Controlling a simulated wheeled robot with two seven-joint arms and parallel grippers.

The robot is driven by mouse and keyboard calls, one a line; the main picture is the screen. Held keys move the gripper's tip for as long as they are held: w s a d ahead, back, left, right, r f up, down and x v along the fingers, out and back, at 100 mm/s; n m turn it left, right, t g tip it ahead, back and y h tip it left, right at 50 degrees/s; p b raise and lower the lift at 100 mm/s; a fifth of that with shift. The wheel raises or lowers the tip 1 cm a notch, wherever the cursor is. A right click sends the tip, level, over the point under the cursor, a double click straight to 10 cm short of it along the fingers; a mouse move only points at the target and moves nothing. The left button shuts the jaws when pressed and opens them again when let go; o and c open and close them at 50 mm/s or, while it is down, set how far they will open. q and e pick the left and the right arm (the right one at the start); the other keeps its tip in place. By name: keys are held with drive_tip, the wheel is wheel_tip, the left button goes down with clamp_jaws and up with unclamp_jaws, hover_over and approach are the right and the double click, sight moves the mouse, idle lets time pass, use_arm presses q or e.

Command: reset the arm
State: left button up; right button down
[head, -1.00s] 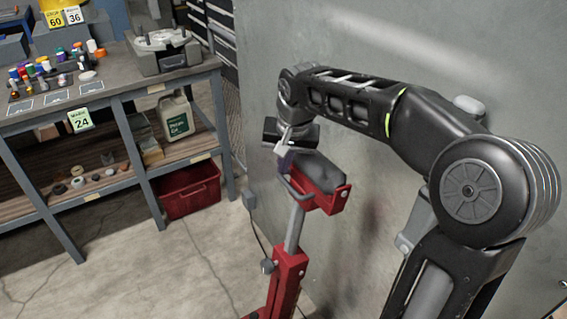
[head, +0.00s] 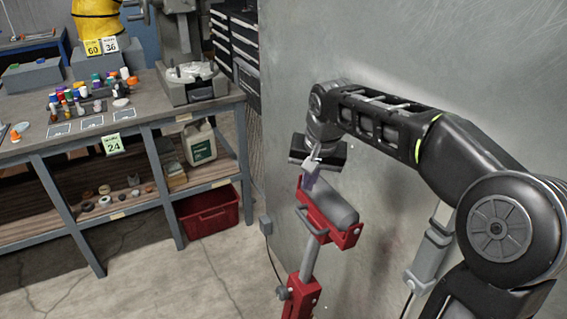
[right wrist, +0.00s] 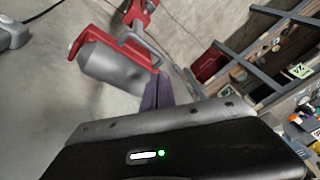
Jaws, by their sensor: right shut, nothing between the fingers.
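My right arm comes in from the right in the head view, along the grey wall. My right gripper (head: 312,176) points down, just above and behind the red stand (head: 311,262) with a grey cylinder (head: 328,200) in its cradle. Its fingers are shut with nothing between them. In the right wrist view the purple-grey fingers (right wrist: 157,92) are together, beside the grey cylinder (right wrist: 112,62). I cannot tell whether they touch it. My left gripper is not in view.
A grey workbench (head: 150,116) with several bottles and caps stands at the left. A red bin (head: 208,211) and a white jug (head: 200,144) are beneath its top. The grey wall (head: 400,70) is close behind my right arm. Open floor lies between bench and stand.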

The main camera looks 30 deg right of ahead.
drive_tip(key=w+a+f+n+t+y, duration=0.1)
drive_tip(key=w+a+f+n+t, duration=0.2)
drive_tip(key=w+a+f, duration=0.3)
drive_tip(key=a+f+n+y, duration=0.1)
drive_tip(key=a+f, duration=0.4)
drive_tip(key=f, duration=0.3)
drive_tip(key=a+f+y, duration=0.1)
drive_tip(key=a+f, duration=0.4)
drive_tip(key=f, duration=0.4)
drive_tip(key=s+a+f+g, duration=0.2)
drive_tip(key=s+a+f, duration=0.2)
drive_tip(key=s+f, duration=0.3)
drive_tip(key=s+a+f+n+g+y, duration=0.1)
drive_tip(key=s+a+f, duration=0.3)
drive_tip(key=s, duration=0.8)
drive_tip(key=s+a+f+g, duration=0.3)
drive_tip(key=s+a+f, duration=0.2)
drive_tip(key=s+f, duration=0.4)
drive_tip(key=shift+s+f+y, duration=0.3)
drive_tip(key=shift+s+y, duration=0.1)
drive_tip(key=shift+d, duration=0.1)
